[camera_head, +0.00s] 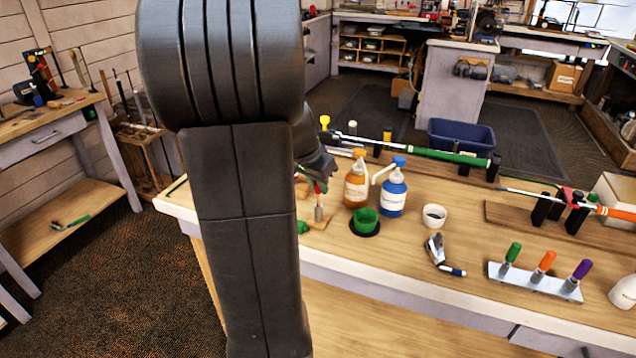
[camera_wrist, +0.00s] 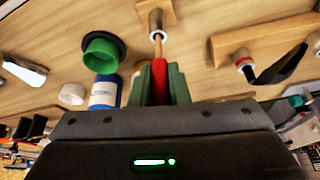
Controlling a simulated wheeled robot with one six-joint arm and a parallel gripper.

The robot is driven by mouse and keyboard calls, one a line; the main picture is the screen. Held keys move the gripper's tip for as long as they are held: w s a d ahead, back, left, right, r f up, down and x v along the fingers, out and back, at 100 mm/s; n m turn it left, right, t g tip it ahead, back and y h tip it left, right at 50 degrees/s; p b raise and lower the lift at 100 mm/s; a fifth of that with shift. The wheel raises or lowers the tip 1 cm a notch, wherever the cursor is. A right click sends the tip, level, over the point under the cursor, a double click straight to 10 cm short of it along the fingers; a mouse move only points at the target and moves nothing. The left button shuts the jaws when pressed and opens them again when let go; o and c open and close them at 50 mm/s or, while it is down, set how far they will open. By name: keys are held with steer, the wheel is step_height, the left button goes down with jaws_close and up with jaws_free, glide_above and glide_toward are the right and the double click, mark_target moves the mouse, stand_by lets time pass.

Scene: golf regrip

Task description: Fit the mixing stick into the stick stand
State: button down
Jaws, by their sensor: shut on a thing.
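The mixing stick (camera_wrist: 158,75) has a red handle and a thin wooden shaft. My gripper (camera_wrist: 160,88), with green fingers, is shut on the red handle in the wrist view. The shaft points at the stick stand (camera_wrist: 152,18), a pale tube on a wooden base. The shaft's far end meets the tube's mouth; I cannot tell how deep it sits. In the head view, my gripper (camera_head: 320,182) is just above the stand (camera_head: 319,213), and my arm hides part of this area.
An orange bottle (camera_head: 356,188), a blue bottle (camera_head: 393,200) and a green cup (camera_head: 366,219) stand right of the stand. Beyond are a white cup (camera_head: 434,216), a club head (camera_head: 436,250) and a rack (camera_head: 535,281) of coloured-handled tools. A club lies along the back.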

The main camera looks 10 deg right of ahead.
steer(key=shift+f+b, duration=0.5)
steer(key=shift+f, duration=0.1)
steer(key=c, duration=1.3)
jaws_free()
steer(key=shift+r, duration=0.1)
steer(key=v, duration=1.3)
steer(key=shift+s+r, duration=0.2)
steer(key=shift+r, duration=0.05)
steer(key=shift+f, duration=0.1)
steer(key=x, duration=1.3)
steer(key=shift+w+f, duration=0.2)
steer(key=shift+f, duration=0.1)
steer(key=shift+r+p, duration=0.5)
steer(key=shift+r, duration=0.05)
